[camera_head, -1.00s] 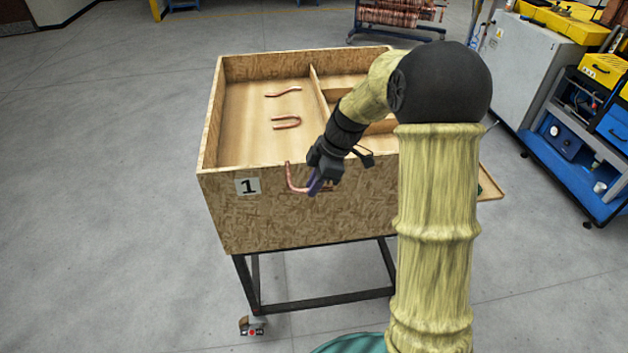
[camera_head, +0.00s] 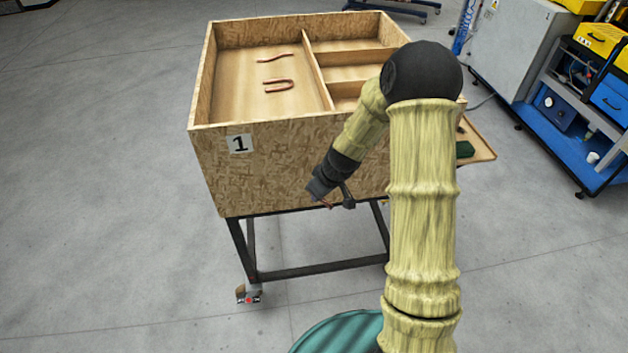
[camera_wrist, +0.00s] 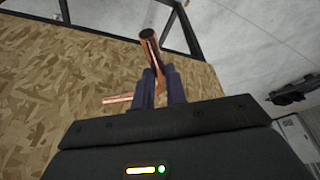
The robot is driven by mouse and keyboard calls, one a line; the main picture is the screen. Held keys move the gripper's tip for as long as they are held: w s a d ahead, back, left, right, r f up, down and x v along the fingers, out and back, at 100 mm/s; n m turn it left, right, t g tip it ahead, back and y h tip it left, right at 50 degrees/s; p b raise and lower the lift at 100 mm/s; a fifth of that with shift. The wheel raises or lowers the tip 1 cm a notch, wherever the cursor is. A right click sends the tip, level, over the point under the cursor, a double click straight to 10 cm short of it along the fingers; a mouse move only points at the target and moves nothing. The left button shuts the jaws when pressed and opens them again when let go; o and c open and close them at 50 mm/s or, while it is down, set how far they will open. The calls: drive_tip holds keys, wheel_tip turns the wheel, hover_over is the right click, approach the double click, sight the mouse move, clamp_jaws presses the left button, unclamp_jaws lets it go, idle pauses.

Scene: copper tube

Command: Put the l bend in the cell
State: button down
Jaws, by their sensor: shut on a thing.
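My gripper (camera_wrist: 160,88) is shut on a copper L bend (camera_wrist: 149,42) in the wrist view. One leg of the bend stands out past the fingertips and the other runs off to the left. In the head view my gripper (camera_head: 316,192) is low in front of the box's near wall, and only a small bit of the bend shows there. The open wooden box (camera_head: 270,165), marked 1, has a large left compartment and smaller cells (camera_head: 350,72) on the right behind dividers. My arm hides part of the right cells.
A U-shaped copper tube (camera_head: 279,85) and a slightly bent copper tube (camera_head: 273,58) lie in the large compartment. The box stands on a dark metal frame (camera_head: 318,272). A side shelf (camera_head: 484,150) juts out at right. The floor at left is clear.

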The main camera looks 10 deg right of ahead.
drive_tip(key=s+d+f+m+t+h+b, duration=0.1)
drive_tip(key=d+f+m+h+b, duration=0.1)
drive_tip(key=f+m, duration=0.4)
wheel_tip(320, 180, down, 4)
drive_tip(key=shift+s+d+f+m, duration=0.1)
drive_tip(key=shift+s+d+m, duration=0.25)
drive_tip(key=shift+d, duration=0.3)
